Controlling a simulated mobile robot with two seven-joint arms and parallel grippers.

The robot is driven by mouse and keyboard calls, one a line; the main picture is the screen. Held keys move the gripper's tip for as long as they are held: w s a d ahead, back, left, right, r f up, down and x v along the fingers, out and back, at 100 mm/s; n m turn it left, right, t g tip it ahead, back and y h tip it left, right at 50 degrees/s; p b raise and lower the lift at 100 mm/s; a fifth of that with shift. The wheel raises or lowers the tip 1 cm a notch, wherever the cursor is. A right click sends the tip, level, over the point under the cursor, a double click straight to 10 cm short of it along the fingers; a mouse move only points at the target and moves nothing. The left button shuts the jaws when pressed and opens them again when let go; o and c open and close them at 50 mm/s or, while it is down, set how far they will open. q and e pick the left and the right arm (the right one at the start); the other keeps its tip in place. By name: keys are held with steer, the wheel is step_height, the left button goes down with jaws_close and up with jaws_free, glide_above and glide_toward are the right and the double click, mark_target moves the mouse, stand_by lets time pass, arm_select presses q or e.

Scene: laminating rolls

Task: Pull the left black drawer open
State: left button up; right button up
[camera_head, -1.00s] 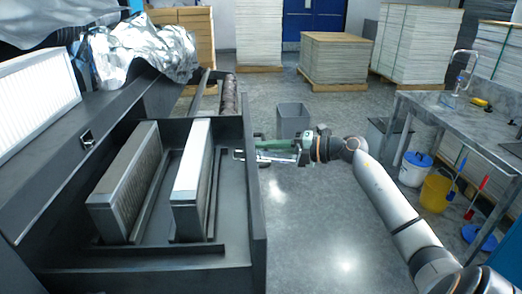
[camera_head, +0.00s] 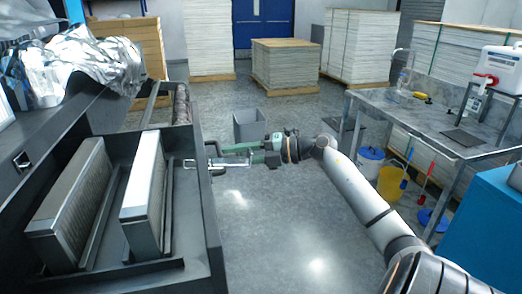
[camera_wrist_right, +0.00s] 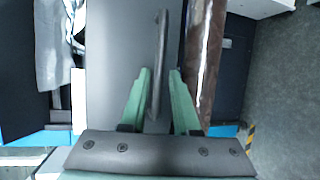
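A black drawer-like box (camera_head: 205,225) with an open top stands at the left in the head view. Its long outer wall faces my right arm. A thin dark bar handle (camera_wrist_right: 160,60) stands out from a grey panel (camera_wrist_right: 115,50) in the right wrist view. My right gripper (camera_head: 220,155) is at that outer wall, beside the handle. In the wrist view its green fingers (camera_wrist_right: 159,75) lie on either side of the handle, with a narrow gap visible, so it looks open around the bar. My left gripper is not in view.
Two pale-topped blocks (camera_head: 145,185) (camera_head: 75,195) stand inside the box. A grey bin (camera_head: 250,125) is on the floor beyond my right gripper. A grey workbench (camera_head: 430,115) with buckets below is at the right. The floor (camera_head: 285,220) between is clear.

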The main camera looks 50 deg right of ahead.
steer(key=b+v, duration=0.1)
steer(key=v, duration=0.7)
steer(key=shift+s+d, duration=0.2)
steer(key=shift+s, duration=0.1)
